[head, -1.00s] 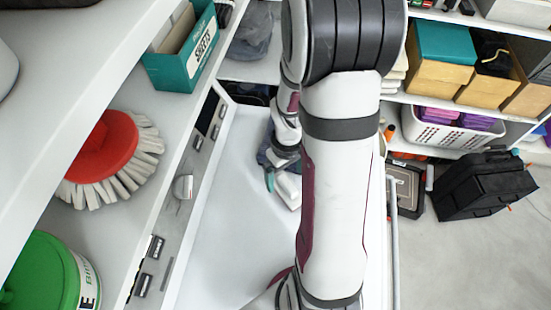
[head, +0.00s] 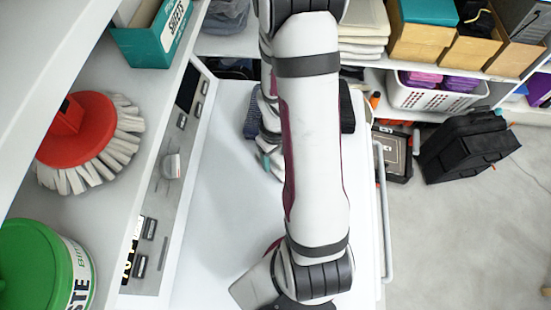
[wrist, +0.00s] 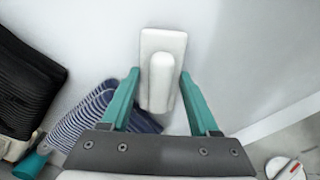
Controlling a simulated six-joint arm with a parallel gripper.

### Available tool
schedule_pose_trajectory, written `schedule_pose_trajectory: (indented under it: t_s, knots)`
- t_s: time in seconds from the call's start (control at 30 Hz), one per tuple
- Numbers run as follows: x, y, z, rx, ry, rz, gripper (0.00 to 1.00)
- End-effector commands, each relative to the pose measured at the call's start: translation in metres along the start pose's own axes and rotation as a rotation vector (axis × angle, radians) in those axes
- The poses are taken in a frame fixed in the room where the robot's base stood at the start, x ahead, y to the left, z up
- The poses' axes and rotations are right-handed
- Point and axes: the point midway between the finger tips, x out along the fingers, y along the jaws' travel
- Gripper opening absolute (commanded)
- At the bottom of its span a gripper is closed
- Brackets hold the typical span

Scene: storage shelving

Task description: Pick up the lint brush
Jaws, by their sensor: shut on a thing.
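The lint brush (wrist: 162,60) is a white, flat, rectangular piece with a rounded raised handle, seen in the wrist view. My gripper (wrist: 160,75) has its teal fingers on either side of it, shut on it. Its lower end runs back between the fingers toward the palm. In the head view my arm hides most of this spot; part of my gripper (head: 266,160) shows above the white surface (head: 215,200). I cannot tell whether the brush is clear of the surface.
A blue-and-white striped cloth-like thing (wrist: 75,128) lies beside my left finger, with a dark ribbed thing (wrist: 25,85) farther left. In the head view, a left shelf holds a red round brush (head: 75,130), a green-lidded tub (head: 35,265) and a teal box (head: 150,45).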

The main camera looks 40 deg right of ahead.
Motion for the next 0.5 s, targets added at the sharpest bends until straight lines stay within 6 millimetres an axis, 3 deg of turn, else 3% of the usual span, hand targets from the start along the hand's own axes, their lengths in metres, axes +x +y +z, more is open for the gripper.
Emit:
schedule_pose_trajectory:
  t_s: [0.27, 0.5]
  knots:
    - [-0.003, 0.0, 0.0, 0.0, 0.001, 0.0, 0.0]
    - [-0.038, 0.001, -0.001, 0.001, 0.006, 0.003, 0.0]
